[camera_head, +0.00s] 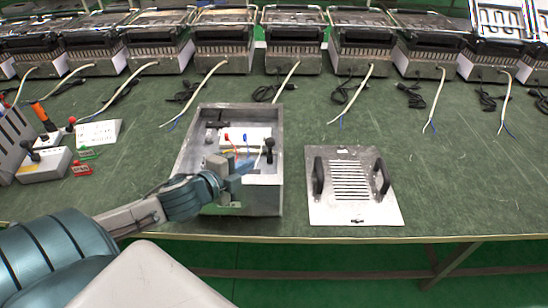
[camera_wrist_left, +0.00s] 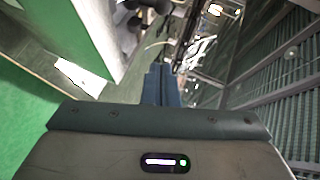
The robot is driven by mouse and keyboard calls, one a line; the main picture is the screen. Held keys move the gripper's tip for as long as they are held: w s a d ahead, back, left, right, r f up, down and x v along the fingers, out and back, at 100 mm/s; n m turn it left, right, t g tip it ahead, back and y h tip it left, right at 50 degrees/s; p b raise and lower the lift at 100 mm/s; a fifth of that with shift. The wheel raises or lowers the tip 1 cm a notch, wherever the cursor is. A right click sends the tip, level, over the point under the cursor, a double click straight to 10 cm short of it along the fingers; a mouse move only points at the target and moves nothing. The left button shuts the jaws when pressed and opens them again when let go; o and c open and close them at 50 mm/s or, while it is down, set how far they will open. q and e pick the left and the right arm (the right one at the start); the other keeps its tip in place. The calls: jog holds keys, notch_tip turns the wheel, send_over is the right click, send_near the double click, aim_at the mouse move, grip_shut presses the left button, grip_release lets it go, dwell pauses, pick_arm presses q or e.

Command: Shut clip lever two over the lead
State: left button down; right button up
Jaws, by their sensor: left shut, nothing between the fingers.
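An open metal box (camera_head: 188,148) stands on the green table in the middle of the head view. Inside it is a white panel with a red part (camera_head: 227,137), a blue part (camera_head: 246,137) and thin coloured wires (camera_head: 234,150). A lever with a black knob (camera_head: 269,143) stands upright at the right inside the box. My left gripper (camera_head: 246,166) reaches over the box from the lower left, its fingers shut and empty, left of and below the black knob. The fingers (camera_wrist_left: 162,84) also show in the left wrist view. Which clip is number two, and its lead, I cannot tell.
A metal lid (camera_head: 322,213) with two black handles lies right of the box. Grey switch boxes (camera_head: 44,165) and red and green tags (camera_head: 82,169) lie at the left. Several grills with white cables (camera_head: 225,40) line the back. The table's right front is clear.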

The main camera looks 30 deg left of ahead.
pick_arm(q)
jog(key=shift+w+f, duration=0.15)
jog(key=shift+w, duration=0.3)
send_near(270, 147)
jog(key=w+d+r, duration=0.1)
jog(key=w+d, duration=0.1)
jog(key=d, duration=0.2)
jog(key=w, duration=0.1)
jog(key=w+a+f, duration=0.1)
jog(key=w, duration=0.2)
jog(key=shift+a+f, duration=0.25)
jog(key=shift+a, duration=0.15)
jog(key=shift+w+a+f, duration=0.15)
jog(key=shift+w+a, duration=0.15)
pick_arm(e)
jog(key=shift+w+a+r, duration=0.1)
jog(key=shift+w+r, duration=0.15)
jog(key=shift+w+r, duration=0.1)
jog(key=shift+r, duration=0.05)
